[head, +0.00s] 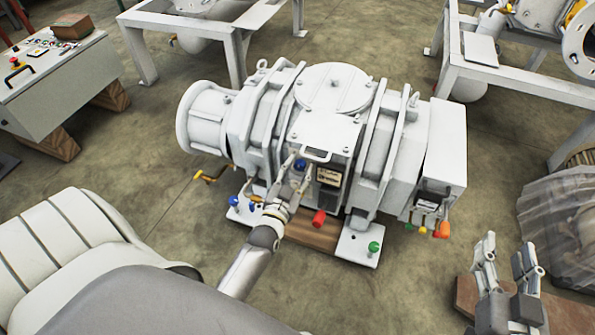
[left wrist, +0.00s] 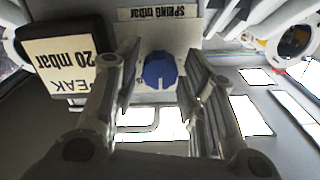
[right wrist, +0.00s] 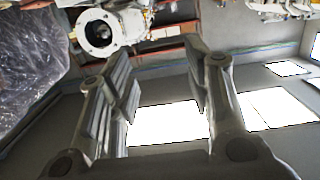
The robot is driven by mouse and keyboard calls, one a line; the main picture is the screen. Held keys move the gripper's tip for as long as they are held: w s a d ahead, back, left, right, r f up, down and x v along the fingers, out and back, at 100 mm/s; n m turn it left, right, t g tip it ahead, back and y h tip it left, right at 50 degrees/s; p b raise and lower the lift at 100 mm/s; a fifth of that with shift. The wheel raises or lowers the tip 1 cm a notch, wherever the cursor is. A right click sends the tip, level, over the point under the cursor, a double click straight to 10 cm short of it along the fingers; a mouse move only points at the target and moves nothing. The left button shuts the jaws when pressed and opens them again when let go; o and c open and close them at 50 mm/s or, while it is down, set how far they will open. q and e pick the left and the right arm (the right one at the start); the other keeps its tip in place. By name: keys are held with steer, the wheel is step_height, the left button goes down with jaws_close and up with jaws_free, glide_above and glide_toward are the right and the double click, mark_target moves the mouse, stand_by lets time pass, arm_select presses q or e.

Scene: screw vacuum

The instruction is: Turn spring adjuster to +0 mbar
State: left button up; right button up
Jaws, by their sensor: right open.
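The spring adjuster is a round blue knob (head: 300,165) on the front of the white vacuum machine (head: 335,88). In the left wrist view the knob (left wrist: 159,70) shows a white pointer line toward the bottom of the picture. An upside-down label (left wrist: 158,13) reading "SPRING mbar" is above it there. A display (left wrist: 68,58) beside it reads upside down "PEAK 20 mbar". My left gripper (head: 299,163) is open, its fingers on either side of the knob with visible gaps. My right gripper (head: 507,246) is open and empty, away from the machine at the lower right.
Red (head: 319,217) and green (head: 374,247) knobs sit near the machine's base. A metal handle (head: 316,155) is close to my left fingers. A control box (head: 55,80) stands at the far left, white frames (head: 236,40) behind. A plastic-covered object (head: 562,220) is near my right gripper.

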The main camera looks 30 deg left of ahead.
arm_select(q)
steer(key=shift+w, duration=0.15)
steer(key=c, duration=0.7)
steer(key=shift+c, duration=0.2)
